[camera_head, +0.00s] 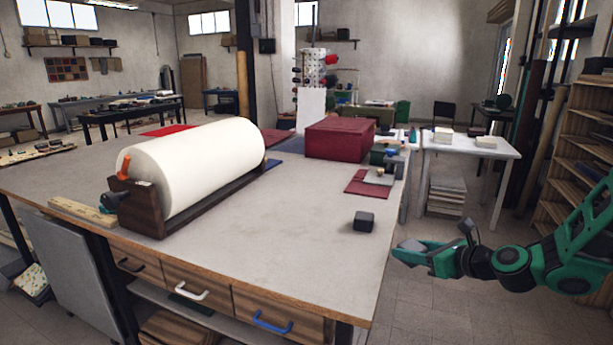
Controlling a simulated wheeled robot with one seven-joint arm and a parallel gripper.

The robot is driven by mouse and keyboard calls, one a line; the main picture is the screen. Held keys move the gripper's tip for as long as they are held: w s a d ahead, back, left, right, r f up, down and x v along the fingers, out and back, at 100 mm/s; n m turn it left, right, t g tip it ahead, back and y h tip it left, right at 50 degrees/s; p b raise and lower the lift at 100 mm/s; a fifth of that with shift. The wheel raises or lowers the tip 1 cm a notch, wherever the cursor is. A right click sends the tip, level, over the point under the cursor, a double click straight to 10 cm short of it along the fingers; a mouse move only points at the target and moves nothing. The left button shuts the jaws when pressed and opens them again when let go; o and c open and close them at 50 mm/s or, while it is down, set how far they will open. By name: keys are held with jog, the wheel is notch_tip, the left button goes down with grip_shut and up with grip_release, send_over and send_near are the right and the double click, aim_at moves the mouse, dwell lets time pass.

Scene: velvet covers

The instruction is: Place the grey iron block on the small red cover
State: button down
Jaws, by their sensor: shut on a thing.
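A small dark grey block (364,222) with rounded edges sits on the bare tabletop near its right edge. A small flat dark red cover (358,187) lies behind it, and a light grey flat piece (378,178) lies over its back right part. My green gripper (408,246) is just off the table's right edge, right of the dark block and apart from it. It is shut on a small grey thing, mostly hidden by the fingers. I cannot tell whether this thing or the dark block is the iron one.
A large cream roll (205,165) on a wooden stand fills the left of the worktable (290,240). A dark red box (340,138) stands at the back, with small items right of it. The table's middle and front right are clear. Wooden shelves (585,150) stand right.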

jog(key=w+d+f+m+h, duration=0.1)
jog(key=w+f+m+t+h, duration=0.1)
jog(key=w+d+f+h, duration=0.1)
jog(key=w, duration=0.1)
jog(key=shift+d+f+m+t, duration=0.2)
jog(key=shift+d+m+t, duration=0.1)
jog(key=shift+m, duration=0.1)
jog(key=shift+w+a, duration=0.1)
jog(key=shift+a, duration=0.05)
